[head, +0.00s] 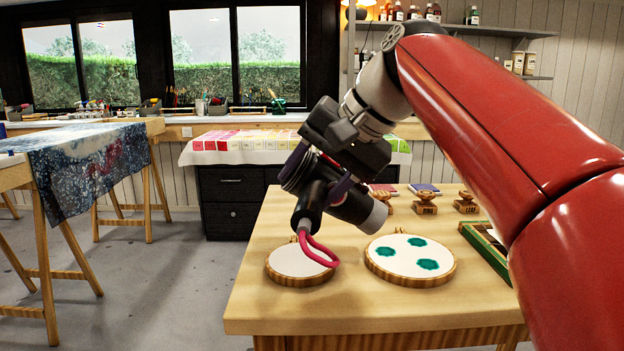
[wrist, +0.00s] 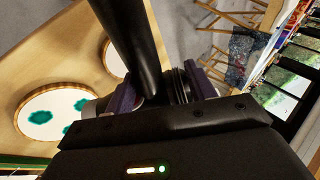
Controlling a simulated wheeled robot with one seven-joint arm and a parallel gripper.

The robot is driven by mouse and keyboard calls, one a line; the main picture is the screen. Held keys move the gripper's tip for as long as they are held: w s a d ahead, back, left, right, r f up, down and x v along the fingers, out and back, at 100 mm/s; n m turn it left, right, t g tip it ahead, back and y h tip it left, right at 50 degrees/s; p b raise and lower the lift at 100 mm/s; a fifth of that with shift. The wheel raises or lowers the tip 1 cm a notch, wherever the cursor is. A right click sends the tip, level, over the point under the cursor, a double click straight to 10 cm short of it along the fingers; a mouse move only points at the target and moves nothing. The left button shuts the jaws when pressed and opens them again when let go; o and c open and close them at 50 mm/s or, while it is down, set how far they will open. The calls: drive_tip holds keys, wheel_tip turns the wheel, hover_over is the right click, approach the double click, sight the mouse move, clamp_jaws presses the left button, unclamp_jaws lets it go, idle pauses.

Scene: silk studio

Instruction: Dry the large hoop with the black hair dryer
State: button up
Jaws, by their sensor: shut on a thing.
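The black hair dryer (head: 350,207) is held in my gripper (head: 322,176) above the table. Its grey-tipped barrel end points down and right, towards the large hoop (head: 386,271). Its handle hangs down-left, with a pink loop at the end over the small hoop. The large hoop lies flat, a white cloth in a wooden ring with three teal wet-looking spots. In the wrist view, the purple fingers (wrist: 163,90) are shut around the dryer (wrist: 130,40), and the large hoop (wrist: 65,103) shows at left. The dryer and hoop are apart.
A smaller plain white hoop (head: 285,264) lies left of the large one. Wooden stamps (head: 425,203) and a green-edged tray (head: 484,246) are behind and right. The table's front strip (head: 350,310) is clear. A draped blue fabric (head: 90,165) is far left.

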sight(307, 191)
drive_tip(key=shift+w+d+p, duration=0.15)
drive_tip(key=shift+w+p, duration=0.2)
drive_tip(key=shift+w, duration=0.75)
drive_tip(key=shift+w+d+p, duration=0.1)
drive_tip(key=shift+w+p, duration=0.25)
drive_tip(key=shift+w, duration=0.7)
drive_tip(key=shift+a, duration=4.15)
drive_tip(key=shift+s+b, duration=1.15)
drive_tip(key=shift+s, duration=2.55)
drive_tip(key=shift+s+d, duration=0.2)
drive_tip(key=shift+d, duration=1.65)
drive_tip(key=shift+s+d, duration=0.2)
drive_tip(key=shift+d, duration=1.65)
